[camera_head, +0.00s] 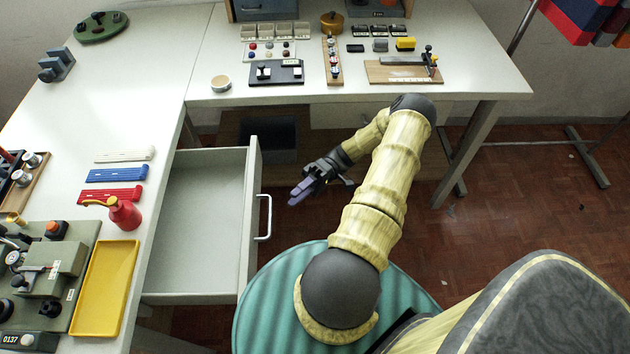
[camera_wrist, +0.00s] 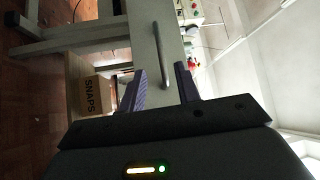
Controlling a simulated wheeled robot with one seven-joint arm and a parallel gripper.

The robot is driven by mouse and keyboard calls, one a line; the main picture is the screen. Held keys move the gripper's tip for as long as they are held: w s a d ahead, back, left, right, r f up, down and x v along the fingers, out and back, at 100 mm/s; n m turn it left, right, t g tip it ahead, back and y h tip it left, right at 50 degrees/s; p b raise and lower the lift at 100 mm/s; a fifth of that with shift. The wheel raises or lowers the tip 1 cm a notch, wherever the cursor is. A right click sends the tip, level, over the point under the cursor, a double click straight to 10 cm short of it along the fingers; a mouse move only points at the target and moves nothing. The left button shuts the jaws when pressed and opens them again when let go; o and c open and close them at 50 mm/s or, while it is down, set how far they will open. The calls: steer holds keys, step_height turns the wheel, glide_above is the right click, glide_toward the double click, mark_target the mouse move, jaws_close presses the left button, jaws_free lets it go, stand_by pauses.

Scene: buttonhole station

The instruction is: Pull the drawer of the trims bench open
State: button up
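The trims bench's drawer (camera_head: 200,222) stands pulled well out from under the left-hand table in the head view, and its grey inside looks empty. Its pale handle (camera_head: 266,217) is on the front panel's right face. The handle also shows as a bar in the wrist view (camera_wrist: 123,79), with the drawer front (camera_wrist: 168,50) beside it. My gripper (camera_head: 297,196) is just right of the handle in the head view, apart from it. In the wrist view its two purple fingers (camera_wrist: 162,85) are spread, with nothing held between them.
The far table (camera_head: 465,80) carries small trims and tools. A box marked SNAPS (camera_wrist: 95,97) lies below. Open floor (camera_head: 480,230) is to the right.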

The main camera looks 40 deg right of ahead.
steer(key=d+f+b, duration=0.1)
steer(key=d, duration=0.6)
steer(key=shift+w, duration=0.45)
